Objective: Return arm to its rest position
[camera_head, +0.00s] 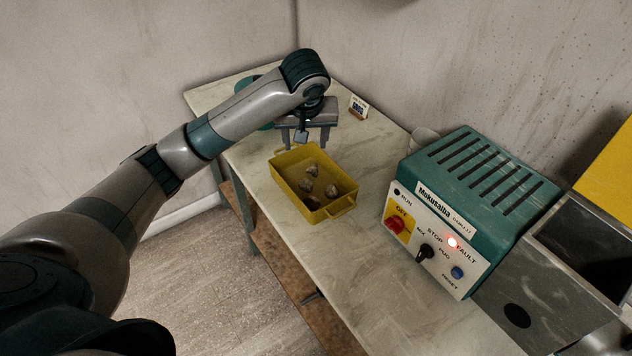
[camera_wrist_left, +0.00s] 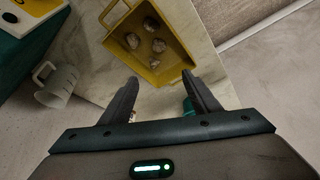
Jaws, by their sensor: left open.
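My left arm reaches in from the left in the head view, with its left gripper (camera_head: 302,137) above the table near the far edge of a yellow tray. In the left wrist view the left gripper (camera_wrist_left: 160,105) has its two fingers spread apart with nothing between them. The yellow tray (camera_head: 291,200) holds several brownish lumps (camera_head: 331,190); the tray (camera_wrist_left: 184,62) also shows ahead of the fingers in the wrist view. My right gripper is in neither view.
A green machine (camera_head: 478,180) with a lit red lamp stands right of the tray. A teal round object is partly hidden behind my arm. The table's (camera_head: 330,260) near part is bare.

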